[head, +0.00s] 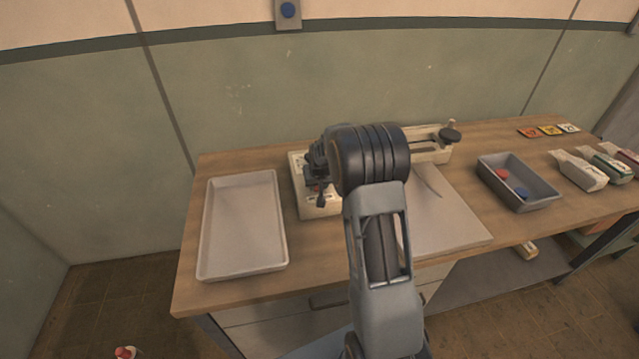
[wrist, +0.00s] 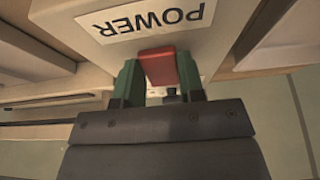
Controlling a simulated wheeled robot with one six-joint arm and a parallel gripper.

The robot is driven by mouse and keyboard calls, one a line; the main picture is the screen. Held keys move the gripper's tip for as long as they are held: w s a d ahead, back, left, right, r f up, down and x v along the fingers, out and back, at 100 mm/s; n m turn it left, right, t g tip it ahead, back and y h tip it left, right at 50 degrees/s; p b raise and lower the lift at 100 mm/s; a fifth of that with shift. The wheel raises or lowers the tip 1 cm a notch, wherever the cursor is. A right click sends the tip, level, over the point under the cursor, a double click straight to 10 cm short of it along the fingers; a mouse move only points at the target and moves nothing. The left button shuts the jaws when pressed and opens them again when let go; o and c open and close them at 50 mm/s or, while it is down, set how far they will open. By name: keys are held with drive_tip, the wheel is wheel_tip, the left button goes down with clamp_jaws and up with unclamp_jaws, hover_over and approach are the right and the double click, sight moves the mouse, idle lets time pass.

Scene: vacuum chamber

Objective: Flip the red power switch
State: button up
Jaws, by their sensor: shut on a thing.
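The red power switch (wrist: 158,67) shows in the wrist view, on the cream face of a box (wrist: 225,25) just by the label POWER (wrist: 148,18), which appears upside down. My gripper (wrist: 158,84) has its two green fingers on either side of the switch, shut on it. In the head view the cream box (head: 318,207) stands on the workbench, and my gripper (head: 320,192) is at its front, partly hidden by my arm. The switch's position, up or down, cannot be told.
An empty pale tray (head: 207,262) lies left of the box. A pale board (head: 455,232) with a thin tool lies to the right. A grey bin (head: 545,203) holds red and blue pieces. Packets (head: 580,172) lie at the far right. A blue wall button (head: 288,10) is above.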

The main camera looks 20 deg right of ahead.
drive_tip(key=shift+w+r+g+p, duration=0.15)
drive_tip(key=shift+r+g+p, duration=0.2)
drive_tip(key=shift+g+p, duration=0.45)
drive_tip(key=shift+w+g+p, duration=0.1)
drive_tip(key=shift+g+p, duration=0.2)
drive_tip(key=shift+p, duration=0.4)
drive_tip(key=shift+w+d+f+g+y+p, duration=0.15)
drive_tip(key=shift+g+y+p, duration=0.25)
drive_tip(key=shift+g+p, duration=0.5)
drive_tip(key=o, duration=0.9)
drive_tip(key=shift+o, duration=0.2)
wheel_tip(320, 180, up, 14)
drive_tip(key=b, duration=0.2)
drive_tip(key=shift+b, duration=0.35)
drive_tip(key=shift+w, duration=0.15)
